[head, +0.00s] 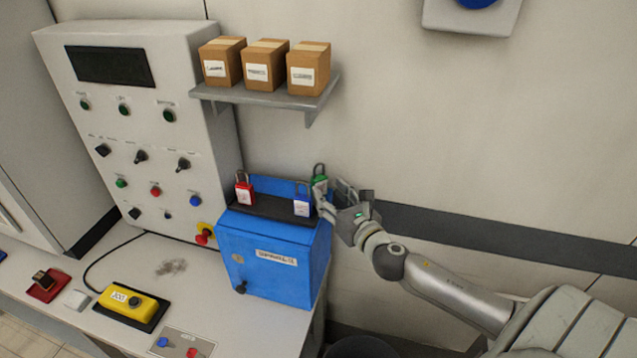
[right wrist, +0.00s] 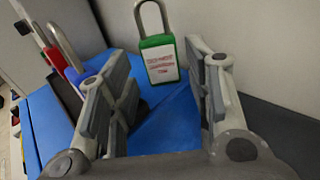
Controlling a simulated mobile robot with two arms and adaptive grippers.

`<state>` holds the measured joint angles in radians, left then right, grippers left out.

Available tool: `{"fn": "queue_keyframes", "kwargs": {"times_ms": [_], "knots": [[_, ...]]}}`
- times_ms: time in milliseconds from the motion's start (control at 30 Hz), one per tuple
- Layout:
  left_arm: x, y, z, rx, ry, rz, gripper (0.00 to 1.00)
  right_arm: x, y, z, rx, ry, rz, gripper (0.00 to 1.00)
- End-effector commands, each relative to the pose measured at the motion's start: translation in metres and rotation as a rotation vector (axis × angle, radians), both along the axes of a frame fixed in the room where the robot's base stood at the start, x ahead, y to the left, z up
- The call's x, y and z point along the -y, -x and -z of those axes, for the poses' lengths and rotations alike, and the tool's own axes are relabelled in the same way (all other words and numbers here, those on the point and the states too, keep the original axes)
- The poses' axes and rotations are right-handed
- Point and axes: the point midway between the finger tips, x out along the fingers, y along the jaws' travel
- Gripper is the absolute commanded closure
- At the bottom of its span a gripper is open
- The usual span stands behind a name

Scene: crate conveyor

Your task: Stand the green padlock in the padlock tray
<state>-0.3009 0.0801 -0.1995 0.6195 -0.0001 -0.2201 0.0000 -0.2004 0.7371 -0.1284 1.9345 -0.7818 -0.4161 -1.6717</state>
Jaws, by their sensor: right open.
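The green padlock (head: 318,180) shows at the back right of the blue box's top, partly hidden by my right gripper (head: 333,194). In the right wrist view the green padlock (right wrist: 161,58) is upright, shackle up, with a white label, near the blue surface's far edge. It appears between the two fingers of my right gripper (right wrist: 162,85), which is open with a gap on each side. The dark padlock tray (head: 266,208) lies on the blue box, with a red padlock (head: 244,188) and a blue padlock (head: 302,200) upright at it. My left gripper is out of view.
The blue box (head: 265,262) stands on the bench beside a grey control panel (head: 135,150). A shelf (head: 268,94) with cardboard boxes hangs above. A yellow button box (head: 132,302) sits at the front left. The wall is close behind the padlocks.

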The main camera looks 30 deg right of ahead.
Motion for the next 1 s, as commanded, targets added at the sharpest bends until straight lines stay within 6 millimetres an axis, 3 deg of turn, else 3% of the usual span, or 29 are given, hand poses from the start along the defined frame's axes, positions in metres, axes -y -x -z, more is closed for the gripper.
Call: {"fn": "queue_keyframes", "kwargs": {"times_ms": [267, 600, 967, 1000], "knots": [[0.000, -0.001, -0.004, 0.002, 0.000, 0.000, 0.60, 0.001, -0.014, 0.000, 0.000, -0.002, -0.001, 0.54], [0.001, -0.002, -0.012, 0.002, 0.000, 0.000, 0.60, 0.004, -0.054, 0.002, 0.000, -0.004, 0.000, 0.54], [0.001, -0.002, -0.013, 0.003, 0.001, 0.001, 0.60, 0.004, -0.060, 0.004, -0.001, -0.002, -0.002, 0.54], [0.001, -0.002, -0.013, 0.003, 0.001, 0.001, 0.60, 0.004, -0.060, 0.004, -0.001, -0.002, -0.002, 0.57]]}}
